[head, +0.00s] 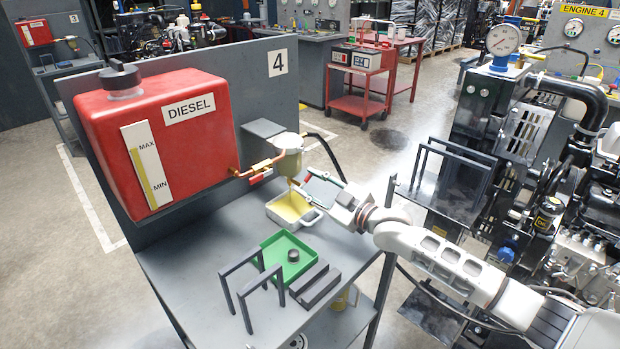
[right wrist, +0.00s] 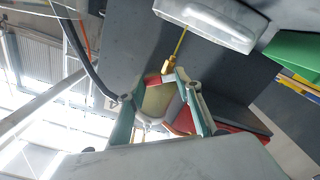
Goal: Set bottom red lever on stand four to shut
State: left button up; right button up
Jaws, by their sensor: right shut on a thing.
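Stand four (head: 180,262) carries a red diesel tank (head: 160,140), with a copper pipe leading to a fuel filter (head: 289,152). A red lever (head: 258,178) sits on that pipe. The bottom red lever (head: 308,181) is below the filter, at my right gripper (head: 313,190). In the right wrist view the bottom red lever (right wrist: 158,80) lies between the fingertips, beside a brass outlet (right wrist: 168,66). My right gripper is shut on it, and the fingers partly hide it. A thin yellow stream (right wrist: 180,44) runs between the outlet and a white tray (right wrist: 215,28). My left gripper is not in view.
The white tray (head: 310,218) holds yellow liquid under the filter. A green tray (head: 272,246) with a dark round part, dark bars (head: 314,284) and a dark frame (head: 245,296) stand nearer on the bench. An engine (head: 520,180) stands at the right, beyond my right arm.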

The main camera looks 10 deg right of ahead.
jog(key=m+p, duration=0.1)
jog(key=m, duration=0.1)
jog(key=shift+d+f+m, duration=0.1)
jog(key=shift+f+m, duration=0.05)
jog(key=shift+m, duration=0.25)
jog(key=shift+f+m+p, duration=0.2)
jog(key=shift+m+p, duration=0.35)
jog(key=shift+m, duration=0.45)
jog(key=shift+f+m+p, duration=0.15)
jog(key=shift+m+p, duration=0.35)
jog(key=shift+m, duration=0.5)
jog(key=o, duration=1.1)
jog(key=shift+d, duration=0.1)
jog(key=v, duration=1.2)
